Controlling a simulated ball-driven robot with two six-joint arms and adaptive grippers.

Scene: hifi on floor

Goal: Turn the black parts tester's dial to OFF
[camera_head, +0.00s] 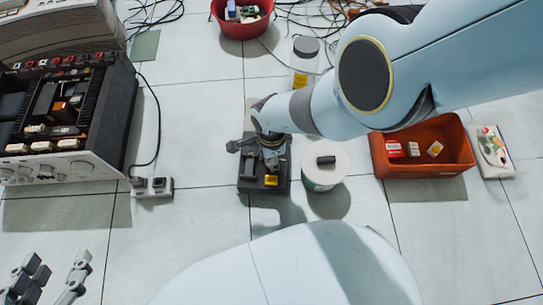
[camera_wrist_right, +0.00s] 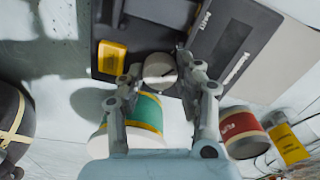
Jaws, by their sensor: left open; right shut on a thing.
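The black parts tester (camera_head: 246,183) stands on the tiled floor in the middle of the head view, with a yellow part (camera_head: 271,180) on its near edge. In the right wrist view its dark face (camera_wrist_right: 225,45) carries white lettering and a yellow block (camera_wrist_right: 111,57). My right gripper (camera_wrist_right: 164,80) is shut on the tester's pale round dial (camera_wrist_right: 159,66), one finger on each side. A dark pointer line shows on the dial; I cannot read an OFF mark. In the head view my right wrist hides the dial. My left gripper (camera_head: 53,281) is open and empty at bottom left.
A white roll (camera_head: 324,176) stands close right of the tester.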

